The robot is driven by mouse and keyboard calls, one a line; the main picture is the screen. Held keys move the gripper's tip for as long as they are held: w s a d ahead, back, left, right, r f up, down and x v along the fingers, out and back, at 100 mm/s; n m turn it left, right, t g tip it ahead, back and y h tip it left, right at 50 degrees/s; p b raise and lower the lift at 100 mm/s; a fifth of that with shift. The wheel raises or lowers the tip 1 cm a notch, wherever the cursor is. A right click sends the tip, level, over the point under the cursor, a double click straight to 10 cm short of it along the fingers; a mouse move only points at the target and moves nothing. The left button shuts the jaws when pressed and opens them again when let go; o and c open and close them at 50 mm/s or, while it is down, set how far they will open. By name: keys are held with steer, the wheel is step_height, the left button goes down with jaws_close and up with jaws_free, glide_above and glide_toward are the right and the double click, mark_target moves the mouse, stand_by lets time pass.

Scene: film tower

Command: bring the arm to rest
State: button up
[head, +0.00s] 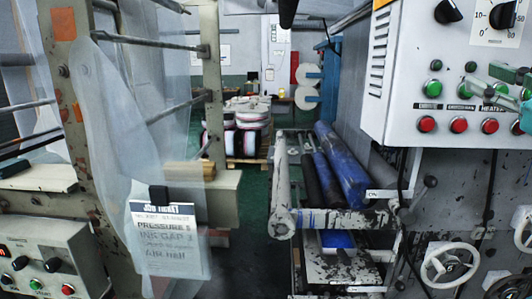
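A job ticket (168,238) in a clear sleeve hangs at the lower left, in front of the machine frame. Its print includes "JOB TICKET" and "PRESSURE".
Translucent film (120,110) drapes over rods on the left frame. A control box (42,262) stands at lower left. A white panel (405,75) with knobs and buttons juts out at upper right. A green-floored aisle (252,190) runs between.

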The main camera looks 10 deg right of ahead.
steer(key=w+a+f+m+g+h, duration=0.1)
steer(key=w+f+m, duration=0.2)
steer(key=f, duration=0.9)
steer(key=w+a+f+m+h, duration=0.15)
steer(key=w+f+m, duration=0.25)
steer(key=f, duration=0.8)
steer(key=s+a+f+m+g, duration=0.1)
steer(key=s+a+f, duration=0.25)
steer(key=f, duration=0.65)
steer(key=s+a+f+m+g, duration=0.15)
steer(key=a+f, duration=0.35)
steer(key=f, duration=0.5)
steer(key=s+a+f+g, duration=0.1)
steer(key=s+a+f, duration=0.3)
steer(key=s+f, duration=0.3)
steer(key=s+a+f, duration=0.5)
steer(key=s+f, duration=0.1)
steer(key=s, duration=0.1)
steer(key=s+a+f+n+g+y, duration=0.1)
steer(key=s+a, duration=0.1)
steer(key=s, duration=0.8)
steer(key=s+a+f+n+g+y, duration=0.1)
steer(key=s+a+f, duration=0.1)
steer(key=s, duration=0.8)
steer(key=shift+s+a+f+n, duration=0.15)
steer(key=shift+s+a+n, duration=0.2)
steer(key=shift+a, duration=0.5)
steer(key=shift+y, duration=0.25)
